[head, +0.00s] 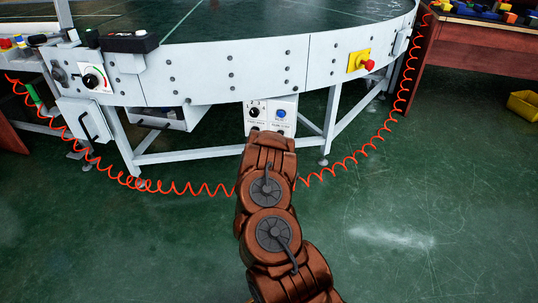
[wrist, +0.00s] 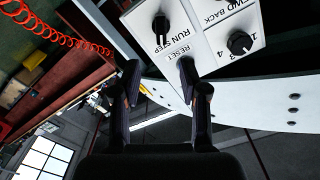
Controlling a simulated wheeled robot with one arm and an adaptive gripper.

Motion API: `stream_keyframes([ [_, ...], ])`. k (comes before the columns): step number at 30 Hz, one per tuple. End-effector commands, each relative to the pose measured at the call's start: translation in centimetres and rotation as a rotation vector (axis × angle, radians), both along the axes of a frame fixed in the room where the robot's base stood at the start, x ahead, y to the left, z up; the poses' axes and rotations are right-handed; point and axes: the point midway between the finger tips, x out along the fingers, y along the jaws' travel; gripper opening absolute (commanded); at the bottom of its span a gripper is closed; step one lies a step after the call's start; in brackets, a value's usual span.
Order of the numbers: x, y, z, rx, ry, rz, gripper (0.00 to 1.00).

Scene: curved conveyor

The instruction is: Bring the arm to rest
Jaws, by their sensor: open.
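My arm (head: 268,215) reaches forward from the bottom of the head view toward a white control box under the curved conveyor. In that view my gripper is hidden behind the arm's end. In the wrist view my gripper (wrist: 159,75) is open, with nothing between its fingers. The control box's panel (wrist: 205,35) is just ahead of the fingers, and the right fingertip overlaps it by the RESET label. I cannot tell whether it touches. The panel has a RUN STEP knob (wrist: 161,27) and a second black knob (wrist: 240,42). A blue button (head: 281,114) shows in the head view.
The conveyor's white side wall (head: 220,75) curves across the front, with a red emergency button (head: 369,65) at right. A coiled orange cable (head: 345,163) hangs across the middle. A table (head: 470,45) stands far right, near a yellow bin (head: 524,104). The green floor at right is free.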

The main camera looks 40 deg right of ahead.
Motion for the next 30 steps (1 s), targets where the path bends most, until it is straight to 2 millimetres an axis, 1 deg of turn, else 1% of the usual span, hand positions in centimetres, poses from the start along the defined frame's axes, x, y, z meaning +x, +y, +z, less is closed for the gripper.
stream_keyframes([
  [9,0.2,0.1,0.2,0.004,0.000,0.003,0.44],
  [11,0.6,0.4,0.7,0.016,0.004,0.013,0.44],
  [14,2.1,1.8,2.6,0.058,0.014,0.050,0.44],
  [17,4.2,4.1,5.1,0.122,0.042,0.113,0.44],
  [18,5.2,5.3,6.2,0.151,0.056,0.145,0.44],
  [20,6.5,7.2,8.0,0.191,0.078,0.192,0.44],
  [21,7.2,8.4,9.0,0.218,0.095,0.224,0.44],
  [23,8.2,10.3,10.8,0.253,0.121,0.273,0.44],
  [24,8.7,11.7,12.0,0.274,0.140,0.306,0.44],
  [26,9.4,13.8,13.7,0.305,0.170,0.357,0.44],
  [27,9.7,15.2,14.9,0.326,0.192,0.391,0.44],
  [29,10.0,17.3,16.6,0.352,0.226,0.442,0.44],
  [30,10.2,18.7,17.9,0.368,0.249,0.475,0.44],
])
